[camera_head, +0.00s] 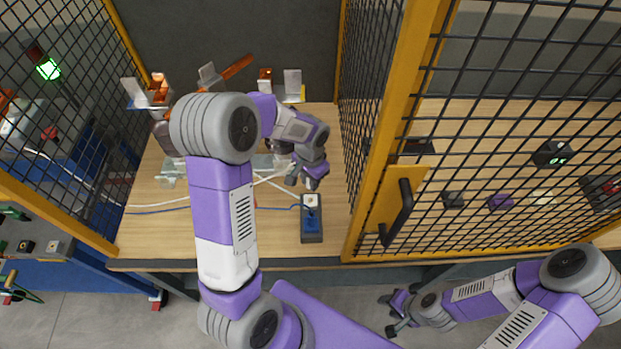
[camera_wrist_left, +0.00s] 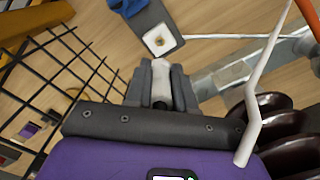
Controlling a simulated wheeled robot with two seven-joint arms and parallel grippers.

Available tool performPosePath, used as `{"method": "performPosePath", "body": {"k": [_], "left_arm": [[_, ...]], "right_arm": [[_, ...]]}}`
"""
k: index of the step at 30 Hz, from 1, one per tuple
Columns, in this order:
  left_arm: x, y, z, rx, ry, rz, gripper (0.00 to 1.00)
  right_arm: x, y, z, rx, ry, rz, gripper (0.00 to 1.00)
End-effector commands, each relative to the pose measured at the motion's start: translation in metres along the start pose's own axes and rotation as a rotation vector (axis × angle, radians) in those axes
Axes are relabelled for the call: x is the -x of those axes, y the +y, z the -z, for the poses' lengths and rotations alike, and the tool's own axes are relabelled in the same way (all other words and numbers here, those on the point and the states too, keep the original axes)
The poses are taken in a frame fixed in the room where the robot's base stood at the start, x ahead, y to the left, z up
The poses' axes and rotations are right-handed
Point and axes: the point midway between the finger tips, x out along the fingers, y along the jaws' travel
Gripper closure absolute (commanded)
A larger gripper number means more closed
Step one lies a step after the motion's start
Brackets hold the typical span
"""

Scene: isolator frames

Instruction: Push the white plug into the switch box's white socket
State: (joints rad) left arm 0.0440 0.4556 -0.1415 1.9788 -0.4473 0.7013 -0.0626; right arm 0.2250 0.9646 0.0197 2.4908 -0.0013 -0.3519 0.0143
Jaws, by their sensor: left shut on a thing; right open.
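The dark switch box (camera_head: 318,237) lies on the wooden bench, near the front edge. Its white socket (camera_head: 311,201) is at the far end and a blue plug or connector (camera_head: 311,222) is nearer the front. My left gripper (camera_head: 312,184) is just beyond the socket end of the box. In the left wrist view, it is shut on the white plug (camera_wrist_left: 159,70), between the fingertips. The white socket (camera_wrist_left: 160,40) lies ahead of the plug, visibly apart from it in the picture. My right gripper (camera_head: 388,314) is open and empty, low outside the bench front.
White and blue cables (camera_head: 160,209) run across the bench to the left. A yellow-framed mesh door (camera_head: 408,170) stands close to the right of the box, and another mesh panel (camera_head: 60,110) is at left. Metal fixtures (camera_head: 292,85) stand at the back.

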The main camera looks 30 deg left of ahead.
Motion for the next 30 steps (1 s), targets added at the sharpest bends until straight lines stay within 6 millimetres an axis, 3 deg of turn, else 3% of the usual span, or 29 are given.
{"method": "performPosePath", "body": {"k": [8, 21, 30], "left_arm": [[-0.013, 0.0, -0.001, 0.001, 0.001, 0.0, 1.0], [-0.053, 0.0, -0.001, 0.001, 0.0, 0.0, 1.0], [-0.058, 0.0, -0.001, 0.001, 0.001, 0.0, 1.0]], "right_arm": [[-0.01, 0.004, 0.001, 0.0, 0.0, 0.0, 0.57], [-0.039, 0.015, 0.002, 0.0, 0.0, 0.0, 0.57], [-0.042, 0.016, 0.002, 0.0, 0.0, 0.0, 0.57]]}}
